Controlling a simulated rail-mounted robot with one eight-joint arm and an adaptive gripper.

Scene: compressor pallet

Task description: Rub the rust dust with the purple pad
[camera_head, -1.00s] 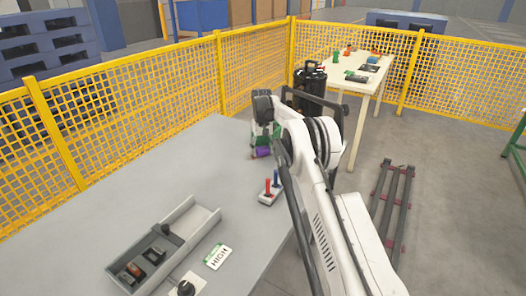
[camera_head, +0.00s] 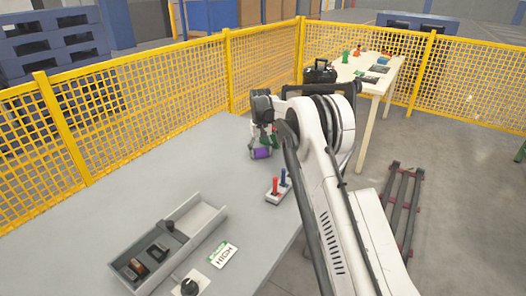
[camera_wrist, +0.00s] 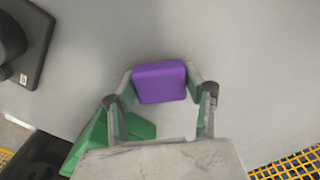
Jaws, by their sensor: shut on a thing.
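The purple pad (camera_head: 261,153) is in my gripper (camera_head: 261,149), over the far part of the grey table (camera_head: 190,170). In the wrist view the pad (camera_wrist: 160,82) sits between the two fingertips (camera_wrist: 161,90), which close on its sides. I cannot tell whether the pad touches the table surface. I see no rust dust in either view; it may be hidden behind the pad or gripper.
A box with red and blue levers (camera_head: 279,190) stands right of the pad. A grey tray (camera_head: 205,220) and a HIGH card (camera_head: 222,255) lie nearer. A green object (camera_wrist: 135,127) is close to the gripper. Yellow fencing (camera_head: 150,110) runs behind the table.

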